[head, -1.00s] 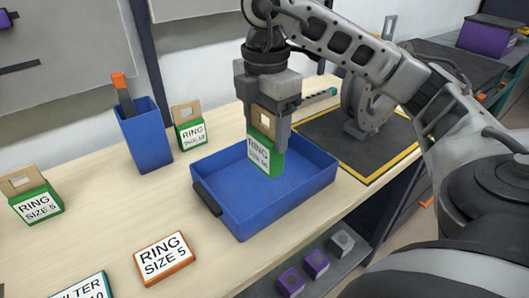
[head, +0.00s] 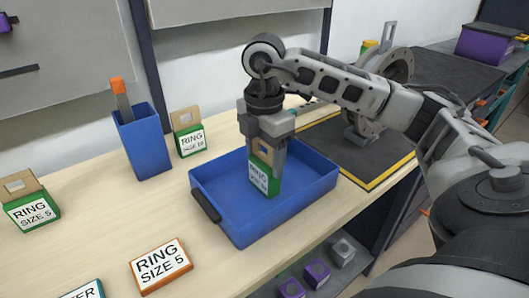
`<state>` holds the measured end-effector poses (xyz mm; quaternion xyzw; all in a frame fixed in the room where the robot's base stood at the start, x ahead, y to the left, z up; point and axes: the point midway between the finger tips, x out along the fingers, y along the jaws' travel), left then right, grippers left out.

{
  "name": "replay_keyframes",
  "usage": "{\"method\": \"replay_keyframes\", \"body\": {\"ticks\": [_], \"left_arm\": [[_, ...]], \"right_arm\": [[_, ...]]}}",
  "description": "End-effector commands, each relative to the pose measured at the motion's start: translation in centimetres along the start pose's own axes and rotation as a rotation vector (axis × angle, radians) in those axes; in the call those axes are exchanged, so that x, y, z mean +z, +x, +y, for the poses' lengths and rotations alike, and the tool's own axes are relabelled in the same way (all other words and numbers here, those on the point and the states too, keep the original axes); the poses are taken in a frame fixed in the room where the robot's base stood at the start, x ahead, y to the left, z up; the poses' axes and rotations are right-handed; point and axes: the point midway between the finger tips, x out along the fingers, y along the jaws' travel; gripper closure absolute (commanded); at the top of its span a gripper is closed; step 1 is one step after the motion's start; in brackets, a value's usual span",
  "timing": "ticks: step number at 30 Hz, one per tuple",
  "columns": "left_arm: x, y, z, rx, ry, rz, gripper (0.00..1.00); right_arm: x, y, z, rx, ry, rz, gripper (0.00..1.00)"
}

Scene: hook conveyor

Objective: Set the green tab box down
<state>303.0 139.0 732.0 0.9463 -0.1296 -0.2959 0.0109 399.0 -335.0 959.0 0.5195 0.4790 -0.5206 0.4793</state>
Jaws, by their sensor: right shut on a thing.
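The green tab box (head: 262,178), with a cardboard tab and a white RING label, is upright inside the blue tray (head: 215,232). My right gripper (head: 267,158) points down and is shut on its tab. The box's lower end is low in the tray, near or on its floor; I cannot tell whether it touches. The fingers hide part of the tab and the box's right side. My left gripper is not in the head view.
Two other green tab boxes stand on the table, one behind the tray (head: 190,140) and one at the far left (head: 33,210). A blue bin (head: 144,147) stands left of the tray. An orange RING SIZE 5 box (head: 160,266) lies in front. A black mat (head: 345,150) is at right.

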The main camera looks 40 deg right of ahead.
Motion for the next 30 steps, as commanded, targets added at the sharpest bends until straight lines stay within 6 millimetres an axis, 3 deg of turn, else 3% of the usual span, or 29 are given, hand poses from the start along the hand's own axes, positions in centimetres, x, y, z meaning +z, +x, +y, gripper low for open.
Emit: {"method": "replay_keyframes", "body": {"ticks": [1,2,4,12,17,30], "left_arm": [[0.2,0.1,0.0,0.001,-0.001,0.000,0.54],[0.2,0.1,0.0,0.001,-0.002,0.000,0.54],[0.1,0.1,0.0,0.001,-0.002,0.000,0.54],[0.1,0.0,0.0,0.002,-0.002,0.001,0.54],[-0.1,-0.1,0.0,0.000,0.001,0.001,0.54],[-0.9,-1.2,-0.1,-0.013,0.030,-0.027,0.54]], "right_arm": [[0.0,0.3,0.0,0.000,0.000,0.000,0.58],[0.0,0.3,0.0,0.000,0.000,0.000,0.32],[0.0,0.2,0.0,0.000,0.000,0.000,0.13],[0.0,0.1,0.0,0.000,0.000,0.000,0.13],[-0.1,-1.0,0.1,0.003,0.000,0.002,0.13],[0.1,-10.4,0.1,0.005,0.002,0.000,0.13]]}}
